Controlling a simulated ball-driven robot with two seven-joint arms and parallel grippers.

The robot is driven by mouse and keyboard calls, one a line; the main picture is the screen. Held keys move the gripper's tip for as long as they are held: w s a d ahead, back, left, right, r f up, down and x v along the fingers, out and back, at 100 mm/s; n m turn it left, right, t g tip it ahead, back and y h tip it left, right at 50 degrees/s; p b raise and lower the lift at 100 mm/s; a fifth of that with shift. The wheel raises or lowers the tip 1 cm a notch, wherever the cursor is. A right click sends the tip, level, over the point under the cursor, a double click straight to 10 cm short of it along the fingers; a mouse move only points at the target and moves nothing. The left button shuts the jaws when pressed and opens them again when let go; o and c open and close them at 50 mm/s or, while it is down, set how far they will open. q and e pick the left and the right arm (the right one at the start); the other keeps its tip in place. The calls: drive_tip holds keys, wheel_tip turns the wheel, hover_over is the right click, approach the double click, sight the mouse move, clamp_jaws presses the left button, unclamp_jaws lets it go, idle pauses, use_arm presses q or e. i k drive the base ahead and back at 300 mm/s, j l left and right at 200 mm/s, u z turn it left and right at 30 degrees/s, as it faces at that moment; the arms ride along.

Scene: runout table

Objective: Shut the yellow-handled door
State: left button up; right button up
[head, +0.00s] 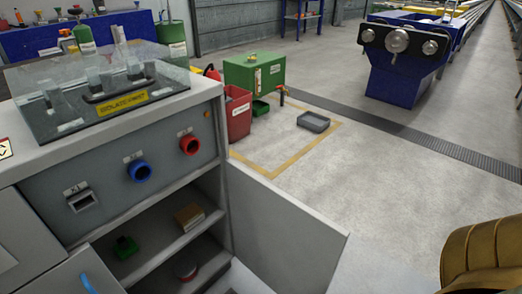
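A grey cabinet (150,130) stands at the left of the head view. One door (285,235) on its right side stands wide open, swung out to the right over the floor. No yellow handle shows on the face of this door that I see; its other face is hidden. A second door (55,280) at the lower left has a blue handle (87,283), and the frame's edge cuts it off. Neither of my grippers is visible. A gold ribbed part (485,255) shows at the lower right, and I cannot tell whether it is mine.
The open shelves hold a green item (125,247), a brown box (188,216) and a round item (186,270). A clear cover (95,90) sits on the cabinet top. A red bin (238,115), a green box (255,72) and a grey tray (313,122) stand beyond. Floor right of the door is clear.

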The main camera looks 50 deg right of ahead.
sight(292, 247)
drive_tip(key=l+u, duration=0.1)
drive_tip(key=l, duration=0.35)
drive_tip(key=k+l+u, duration=0.15)
drive_tip(key=l, duration=0.3)
drive_tip(key=l+u, duration=0.1)
drive_tip(key=l, duration=0.4)
drive_tip(key=k+l+u, duration=0.1)
drive_tip(key=l, duration=0.3)
drive_tip(key=k+l+u, duration=0.1)
drive_tip(key=l, duration=0.35)
drive_tip(key=k, duration=0.05)
